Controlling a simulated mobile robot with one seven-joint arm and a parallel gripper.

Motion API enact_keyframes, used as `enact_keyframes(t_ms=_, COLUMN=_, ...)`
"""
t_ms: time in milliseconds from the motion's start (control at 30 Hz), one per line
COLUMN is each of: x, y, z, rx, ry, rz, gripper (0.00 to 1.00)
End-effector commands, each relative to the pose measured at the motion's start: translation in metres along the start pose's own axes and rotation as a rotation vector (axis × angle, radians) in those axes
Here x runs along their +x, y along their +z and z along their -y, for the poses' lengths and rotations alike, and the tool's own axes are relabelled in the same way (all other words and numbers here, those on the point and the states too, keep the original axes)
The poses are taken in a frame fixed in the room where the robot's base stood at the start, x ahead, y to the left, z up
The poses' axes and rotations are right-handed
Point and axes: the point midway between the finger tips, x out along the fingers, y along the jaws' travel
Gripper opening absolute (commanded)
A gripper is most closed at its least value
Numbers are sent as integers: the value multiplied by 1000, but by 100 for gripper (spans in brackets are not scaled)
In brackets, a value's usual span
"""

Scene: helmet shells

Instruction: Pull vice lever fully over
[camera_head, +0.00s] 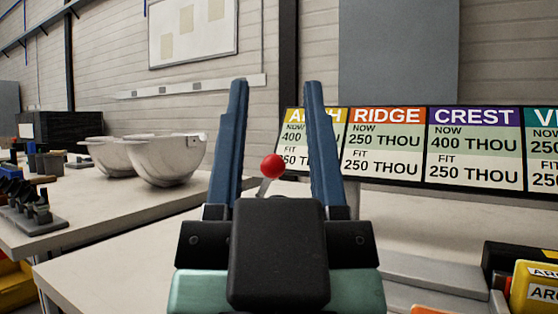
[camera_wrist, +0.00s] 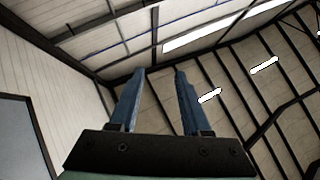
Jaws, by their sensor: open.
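My gripper (camera_head: 275,92) stands upright in the middle of the head view, its two blue fingers spread open. The vice lever shows as a red ball knob (camera_head: 272,166) between the fingers in the picture, with a short grey piece of its arm beside it. The knob looks to be beyond my gripper, and nothing is held. The rest of the vice is hidden behind my gripper. In the wrist view the open fingers (camera_wrist: 163,70) point up at the ceiling, and no lever shows there.
Two pale helmet shells (camera_head: 166,160) sit on the left bench (camera_head: 95,215), with dark tools at its edge. A sign board (camera_head: 430,145) with coloured headings stands at the back right. Yellow and black boxes (camera_head: 535,285) lie at lower right.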

Motion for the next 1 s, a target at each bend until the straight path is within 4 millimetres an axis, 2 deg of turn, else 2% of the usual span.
enact_keyframes(t_ms=33, x=4, y=1, z=0, rx=20, ry=-4, rz=14, gripper=37)
enact_keyframes(t_ms=233, x=18, y=22, z=1, rx=225, ry=-33, rz=118, gripper=1)
enact_keyframes(t_ms=567, x=15, y=63, z=-5, rx=745, ry=16, rz=334, gripper=0)
enact_keyframes(t_ms=733, x=2, y=76, z=-13, rx=1018, ry=105, rz=423, gripper=0)
enact_keyframes(t_ms=1000, x=-27, y=83, z=-33, rx=1435, ry=325, rz=498, gripper=0)
